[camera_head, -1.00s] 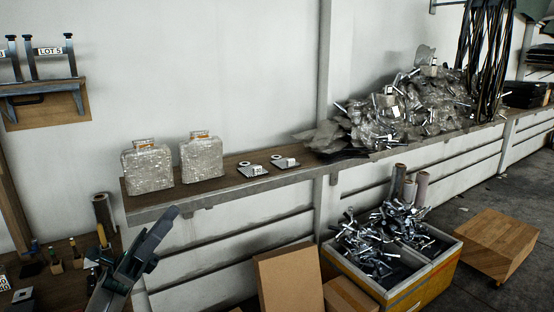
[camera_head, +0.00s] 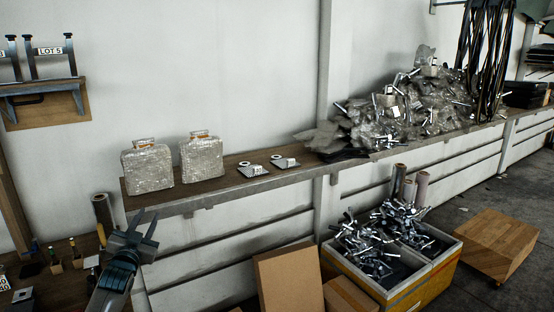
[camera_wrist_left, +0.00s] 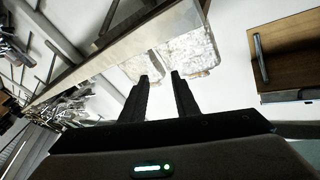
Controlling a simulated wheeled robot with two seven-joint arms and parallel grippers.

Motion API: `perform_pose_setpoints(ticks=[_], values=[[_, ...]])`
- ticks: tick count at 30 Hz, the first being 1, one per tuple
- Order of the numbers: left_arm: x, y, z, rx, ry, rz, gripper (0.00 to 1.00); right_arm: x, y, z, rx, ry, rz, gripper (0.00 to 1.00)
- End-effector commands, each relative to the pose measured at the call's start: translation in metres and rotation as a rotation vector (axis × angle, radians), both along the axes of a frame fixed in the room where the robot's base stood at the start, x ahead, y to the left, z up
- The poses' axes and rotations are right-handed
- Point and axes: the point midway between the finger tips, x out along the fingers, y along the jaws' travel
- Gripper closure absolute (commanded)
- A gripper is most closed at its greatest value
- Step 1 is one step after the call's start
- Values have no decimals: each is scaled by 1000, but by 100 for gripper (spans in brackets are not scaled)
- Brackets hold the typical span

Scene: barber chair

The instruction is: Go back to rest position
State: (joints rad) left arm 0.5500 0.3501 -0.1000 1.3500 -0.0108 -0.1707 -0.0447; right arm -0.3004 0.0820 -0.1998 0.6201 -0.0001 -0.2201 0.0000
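My left gripper (camera_head: 145,217) is at the lower left of the head view, in front of the shelf's left end and below two wrapped packages. Its two fingers are apart with nothing between them. In the left wrist view, both fingers (camera_wrist_left: 158,76) also show apart and empty, with the wrapped packages behind them. My right gripper is in neither current view.
A long wooden shelf (camera_head: 230,181) holds wrapped packages (camera_head: 147,168) and a pile of wrapped metal parts (camera_head: 405,110). A workbench (camera_head: 58,285) with small tools lies at lower left. A yellow crate (camera_head: 398,294) and cardboard box (camera_head: 290,280) stand below.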

Motion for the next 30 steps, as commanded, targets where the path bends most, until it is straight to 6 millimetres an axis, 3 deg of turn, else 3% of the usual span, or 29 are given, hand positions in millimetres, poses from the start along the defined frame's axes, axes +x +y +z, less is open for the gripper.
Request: perform_pose_setpoints(ticks=[2, 8, 14, 23, 30], values=[[1, 4, -19, -76, 62, 11, 72, 0, 0, 0, 0, 0, 0, 69], [-9, -2, -87, -79, 148, 13, 72, 0, 0, -2, 0, 0, 0, 69], [-30, -8, -172, -93, 263, 19, 72, 0, 0, -5, 0, 0, 0, 69], [-93, -24, -328, -120, 486, 31, 72, 0, 3, -9, 3, 0, -1, 69], [-167, -39, -444, -140, 664, 40, 72, 0, 4, -12, 4, 0, -2, 69]])
